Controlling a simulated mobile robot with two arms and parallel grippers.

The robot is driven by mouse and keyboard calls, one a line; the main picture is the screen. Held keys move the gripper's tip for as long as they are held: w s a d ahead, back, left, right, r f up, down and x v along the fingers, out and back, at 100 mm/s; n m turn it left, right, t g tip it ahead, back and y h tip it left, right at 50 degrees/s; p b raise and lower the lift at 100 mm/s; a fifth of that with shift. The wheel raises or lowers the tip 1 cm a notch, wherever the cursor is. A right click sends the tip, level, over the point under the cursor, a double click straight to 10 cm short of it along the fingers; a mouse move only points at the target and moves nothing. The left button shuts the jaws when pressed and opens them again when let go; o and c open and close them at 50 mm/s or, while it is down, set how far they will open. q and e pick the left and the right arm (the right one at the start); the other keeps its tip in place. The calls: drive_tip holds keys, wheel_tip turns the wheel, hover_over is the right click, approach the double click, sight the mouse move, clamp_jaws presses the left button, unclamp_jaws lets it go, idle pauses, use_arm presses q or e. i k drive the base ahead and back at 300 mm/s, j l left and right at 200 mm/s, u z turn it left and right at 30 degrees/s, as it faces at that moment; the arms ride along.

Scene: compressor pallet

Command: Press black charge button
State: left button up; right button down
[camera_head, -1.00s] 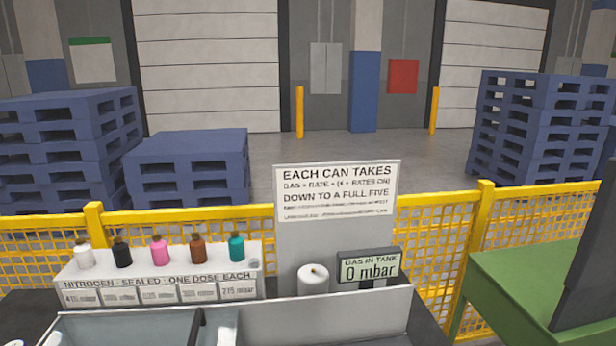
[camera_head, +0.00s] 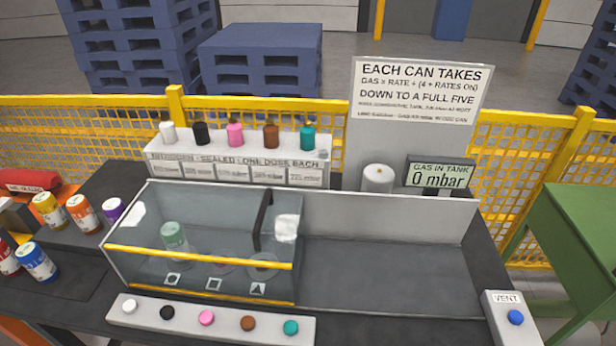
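A row of round buttons sits on a grey panel (camera_head: 262,332) at the front of the bench. The black button (camera_head: 167,313) is second from the left, between the white button (camera_head: 129,306) and the pink button (camera_head: 206,317). A brown button (camera_head: 248,323) and a teal button (camera_head: 291,327) are to its right. Behind it, a bottle rack (camera_head: 335,172) holds white, black, pink, brown and teal bottles; the black bottle (camera_head: 201,133) is second from left. The display (camera_head: 440,174) reads "GAS IN TANK 0 mbar". Neither of my grippers shows.
A glass case (camera_head: 205,245) with yellow edges and a black handle stands behind the buttons, a pale green can (camera_head: 173,237) inside. Several coloured cans (camera_head: 48,211) stand at left. A blue vent button (camera_head: 515,317) is at right. A green table (camera_head: 570,235) stands beyond.

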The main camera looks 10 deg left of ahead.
sight(167, 313)
drive_tip(key=u, duration=1.6)
